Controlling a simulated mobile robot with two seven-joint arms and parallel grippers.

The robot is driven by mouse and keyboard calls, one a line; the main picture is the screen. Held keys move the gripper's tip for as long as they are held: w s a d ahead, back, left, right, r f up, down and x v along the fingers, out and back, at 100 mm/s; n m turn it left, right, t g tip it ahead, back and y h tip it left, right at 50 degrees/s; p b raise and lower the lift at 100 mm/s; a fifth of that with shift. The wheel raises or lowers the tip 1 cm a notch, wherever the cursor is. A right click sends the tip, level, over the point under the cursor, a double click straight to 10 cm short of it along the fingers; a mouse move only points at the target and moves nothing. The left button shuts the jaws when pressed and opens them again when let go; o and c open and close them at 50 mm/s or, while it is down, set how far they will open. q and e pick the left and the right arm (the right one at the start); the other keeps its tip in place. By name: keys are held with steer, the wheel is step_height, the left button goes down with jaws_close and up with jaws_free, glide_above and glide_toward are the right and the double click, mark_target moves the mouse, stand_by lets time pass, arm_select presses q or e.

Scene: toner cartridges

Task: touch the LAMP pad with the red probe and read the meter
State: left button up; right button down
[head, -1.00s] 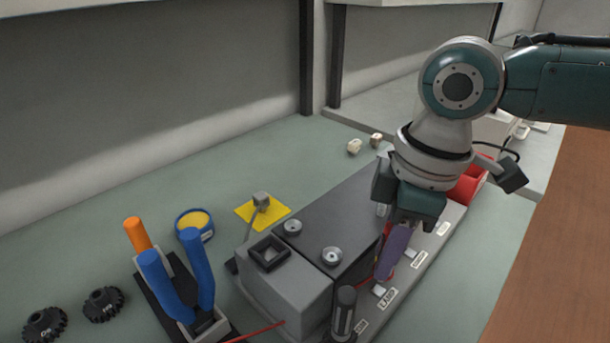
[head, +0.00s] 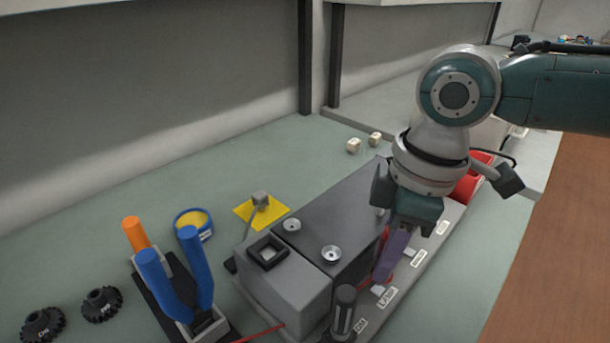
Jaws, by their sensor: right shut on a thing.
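My right gripper (head: 398,250) is above the front strip of a grey device, its purple-grey fingers pointing down. It is shut on the red probe (head: 385,240), of which only slivers of red show beside the fingers. The LAMP pad (head: 378,291) is a small light block on the strip, above its white LAMP label (head: 387,298). The fingertips are right by this pad; I cannot tell whether the probe tip touches it. A red lead (head: 258,334) runs out at the device's lower left. No meter reading is visible. My left gripper is out of view.
A black knobbed post (head: 343,312) stands at the strip's near end. A red bin (head: 468,186) and small cubes (head: 354,145) lie farther back.

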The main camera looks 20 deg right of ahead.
steer(key=shift+f, duration=0.35)
stand_by(0.5)
steer(key=shift+f, duration=0.3)
stand_by(0.5)
steer(key=shift+f, duration=0.1)
stand_by(0.8)
step_height(320, 180, up, 7)
steer(key=p, duration=0.8)
stand_by(0.3)
